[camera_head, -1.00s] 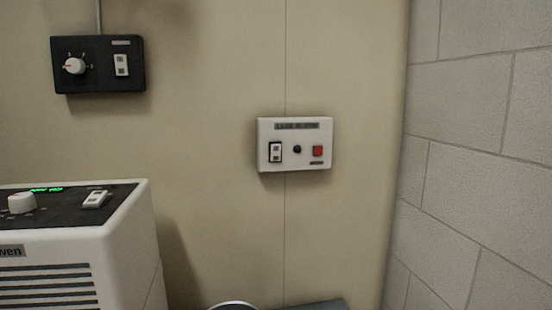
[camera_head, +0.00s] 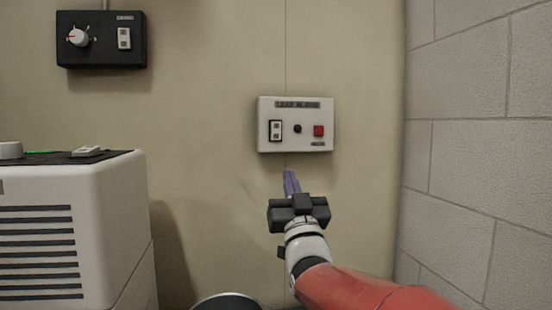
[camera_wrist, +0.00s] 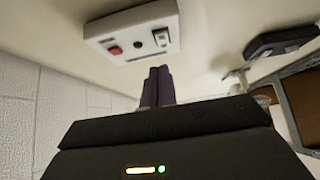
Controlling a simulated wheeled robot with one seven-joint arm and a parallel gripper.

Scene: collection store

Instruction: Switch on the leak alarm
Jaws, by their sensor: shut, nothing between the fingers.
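The leak alarm (camera_head: 295,145) is a white box on the beige wall, with a label strip along its top. It carries a white rocker switch in a black frame (camera_head: 275,131) at left, a small dark round part (camera_head: 297,129) in the middle and a red square button (camera_head: 318,131) at right. My gripper (camera_head: 290,174) is shut and empty, just below the box and apart from it in the picture. In the wrist view the shut fingers (camera_wrist: 157,72) point toward the alarm box (camera_wrist: 133,24), which appears turned over. I cannot tell the rocker's position.
A black box (camera_head: 101,55) with a white knob and a rocker switch hangs at the upper left. A white vented machine (camera_head: 110,225) stands at the lower left. A grey block wall (camera_head: 480,160) closes the right side. A round rim (camera_head: 226,299) shows at the bottom.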

